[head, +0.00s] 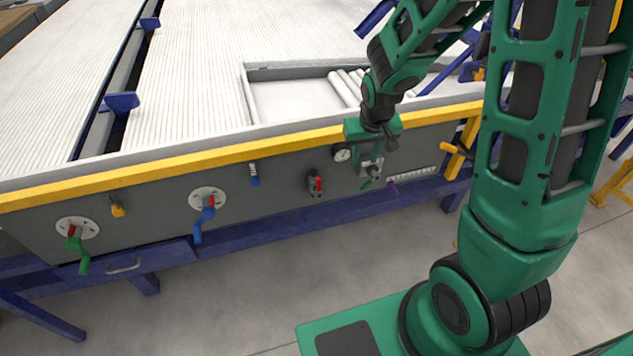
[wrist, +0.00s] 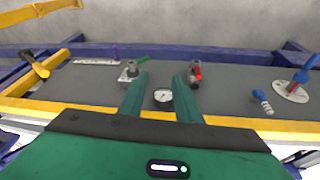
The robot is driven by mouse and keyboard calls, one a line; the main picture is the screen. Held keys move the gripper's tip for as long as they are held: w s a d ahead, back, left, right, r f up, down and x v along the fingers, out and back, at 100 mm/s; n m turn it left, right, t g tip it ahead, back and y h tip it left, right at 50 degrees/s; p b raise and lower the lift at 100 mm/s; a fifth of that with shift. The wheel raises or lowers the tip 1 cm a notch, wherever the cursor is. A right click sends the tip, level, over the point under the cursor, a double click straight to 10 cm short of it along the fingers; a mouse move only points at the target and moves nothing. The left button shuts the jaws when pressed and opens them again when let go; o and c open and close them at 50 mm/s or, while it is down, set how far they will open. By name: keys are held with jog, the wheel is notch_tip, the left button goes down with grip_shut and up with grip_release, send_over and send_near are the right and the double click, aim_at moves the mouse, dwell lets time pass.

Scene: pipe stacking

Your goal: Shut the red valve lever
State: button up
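The red valve lever (head: 318,185) is on a small grey valve on the dark panel below the yellow rail, right of the middle in the head view. In the wrist view the red lever (wrist: 198,73) shows just beyond and right of the right fingertip. My gripper (wrist: 159,80) is open and empty, its two green fingers spread over the panel. In the head view my gripper (head: 379,141) is in front of the yellow rail, up and to the right of the red lever. The fingers do not appear to touch the lever; the exact gap is unclear.
A round gauge (wrist: 163,96) shows between my fingers. A green-handled valve (head: 367,182) is right of the red lever. A blue handle (head: 206,213), a small blue-handled valve (head: 254,175) and a green handle (head: 79,248) are left. The yellow rail (head: 185,159) runs above; the floor in front is clear.

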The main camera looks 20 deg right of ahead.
jog(key=n+t+y, duration=0.1)
jog(key=n, duration=0.1)
send_near(319, 180)
jog(key=f, duration=0.1)
jog(key=x, duration=1.1)
jog(key=shift+w+r, duration=0.1)
grip_shut()
